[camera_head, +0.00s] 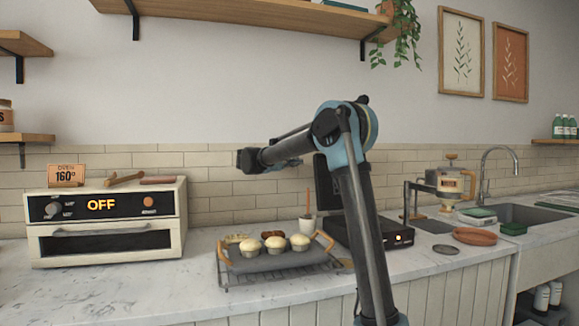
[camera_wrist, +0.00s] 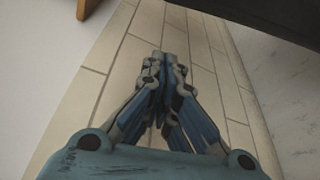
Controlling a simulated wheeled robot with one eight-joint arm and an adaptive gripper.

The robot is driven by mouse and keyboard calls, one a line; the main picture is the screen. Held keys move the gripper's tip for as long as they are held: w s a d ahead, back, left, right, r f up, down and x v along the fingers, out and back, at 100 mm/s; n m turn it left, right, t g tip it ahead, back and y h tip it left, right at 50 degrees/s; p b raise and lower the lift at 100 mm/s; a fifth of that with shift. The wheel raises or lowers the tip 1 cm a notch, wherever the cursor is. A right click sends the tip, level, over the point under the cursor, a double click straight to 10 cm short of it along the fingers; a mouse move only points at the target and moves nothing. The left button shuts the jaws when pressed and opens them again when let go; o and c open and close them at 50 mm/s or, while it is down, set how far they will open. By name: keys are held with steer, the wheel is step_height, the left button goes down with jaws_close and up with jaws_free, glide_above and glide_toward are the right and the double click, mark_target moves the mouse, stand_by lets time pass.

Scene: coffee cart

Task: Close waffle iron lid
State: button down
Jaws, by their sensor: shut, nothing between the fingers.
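My gripper (camera_head: 298,162) is to the left of the lid's upper part, above the counter, pointing right. The wrist view shows its fingers (camera_wrist: 172,58) closed together with nothing between them. I cannot tell whether they touch the lid.
A wire rack (camera_head: 225,275) with a grey tray of muffins stands in front, below my gripper. An oven (camera_head: 105,225) marked OFF is at the left. A cup (camera_head: 307,227) stands left of the waffle iron. A terracotta dish (camera_head: 474,236) and sink (camera_head: 515,212) are at the right.

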steer(key=shift+s+d+r, duration=0.1)
steer(key=shift+s+d, duration=0.1)
steer(key=shift+d, duration=0.55)
steer(key=shift+s+d+r, duration=0.1)
steer(key=shift+s+d, duration=0.1)
steer(key=shift+d, duration=0.6)
steer(key=shift+s+d+r, duration=0.1)
steer(key=shift+s+d, duration=0.1)
steer(key=shift+d, duration=0.55)
